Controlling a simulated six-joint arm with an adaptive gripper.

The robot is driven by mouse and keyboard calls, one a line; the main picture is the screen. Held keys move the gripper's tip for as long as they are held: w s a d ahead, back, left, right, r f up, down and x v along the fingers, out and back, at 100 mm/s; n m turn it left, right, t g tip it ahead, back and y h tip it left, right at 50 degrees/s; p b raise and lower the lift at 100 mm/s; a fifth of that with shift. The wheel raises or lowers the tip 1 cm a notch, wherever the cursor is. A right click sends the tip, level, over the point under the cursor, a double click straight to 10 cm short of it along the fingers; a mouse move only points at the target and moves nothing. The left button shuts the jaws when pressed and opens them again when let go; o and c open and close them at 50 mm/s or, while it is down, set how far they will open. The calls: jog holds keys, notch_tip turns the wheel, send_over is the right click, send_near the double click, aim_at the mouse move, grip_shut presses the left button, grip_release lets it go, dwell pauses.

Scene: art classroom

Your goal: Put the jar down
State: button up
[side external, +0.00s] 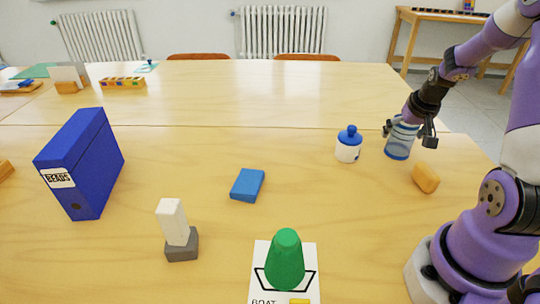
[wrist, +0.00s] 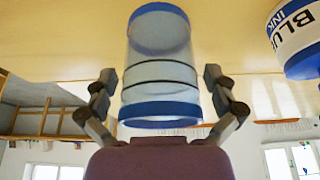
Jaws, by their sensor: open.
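The jar (side external: 399,143) is a clear cylinder with blue bands at its ends. It stands upright on the table near the right edge in the side view. It also shows in the wrist view (wrist: 160,75), with two dark lines around it. My gripper (side external: 411,129) is around the upper part of the jar, with a finger on each side. In the wrist view my gripper (wrist: 163,82) is open, and gaps show between the fingertips and the jar walls.
A blue-and-white ink bottle (side external: 348,148) stands just left of the jar. A yellow-orange block (side external: 425,178) lies in front of it. A blue block (side external: 247,185), a green cone (side external: 285,260), a white block on a grey one (side external: 174,222) and a blue box (side external: 82,160) are farther left.

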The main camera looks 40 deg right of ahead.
jog(key=v, duration=1.2)
jog(key=a+r+n+t+y, duration=0.2)
jog(key=a+n, duration=0.7)
jog(key=a, duration=1.5)
jog(key=shift+a+r+y, duration=0.2)
jog(key=shift+r+y, duration=0.15)
jog(key=shift+y, duration=0.25)
